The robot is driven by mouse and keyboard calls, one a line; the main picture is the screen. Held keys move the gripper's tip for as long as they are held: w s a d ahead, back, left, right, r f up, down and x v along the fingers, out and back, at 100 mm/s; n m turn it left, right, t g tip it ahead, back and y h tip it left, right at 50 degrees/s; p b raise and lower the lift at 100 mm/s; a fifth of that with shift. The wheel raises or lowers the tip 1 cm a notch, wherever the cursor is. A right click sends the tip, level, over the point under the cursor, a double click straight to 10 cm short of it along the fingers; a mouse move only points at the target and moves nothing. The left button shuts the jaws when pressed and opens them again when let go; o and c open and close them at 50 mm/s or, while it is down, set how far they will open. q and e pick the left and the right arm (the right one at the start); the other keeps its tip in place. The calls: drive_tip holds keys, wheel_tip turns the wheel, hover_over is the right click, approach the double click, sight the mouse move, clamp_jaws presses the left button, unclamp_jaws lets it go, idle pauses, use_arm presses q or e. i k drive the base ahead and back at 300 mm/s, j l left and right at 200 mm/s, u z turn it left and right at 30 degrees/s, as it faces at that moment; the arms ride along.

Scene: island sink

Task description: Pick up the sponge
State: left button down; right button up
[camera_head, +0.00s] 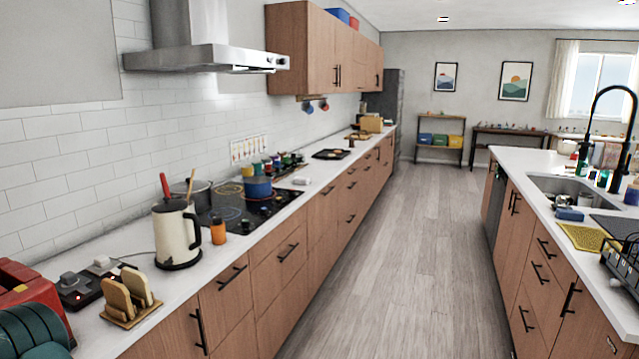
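A small blue block (569,214) lies on the white island counter at the right, beside the near edge of the sink (565,188). It looks like the sponge, but it is too small to be sure. A flat yellow mat (585,237) lies just nearer on the same counter. Neither of my grippers is in view. The blue block is apart from any part of me that shows.
A black dish rack (622,262) stands at the island's near right, and a tall black faucet (617,130) rises behind the sink. A kettle (177,234) and stove (245,213) occupy the left counter. The wooden floor (400,250) between the counters is clear.

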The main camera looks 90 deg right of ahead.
sight(305, 181)
drive_tip(key=z, duration=2.8)
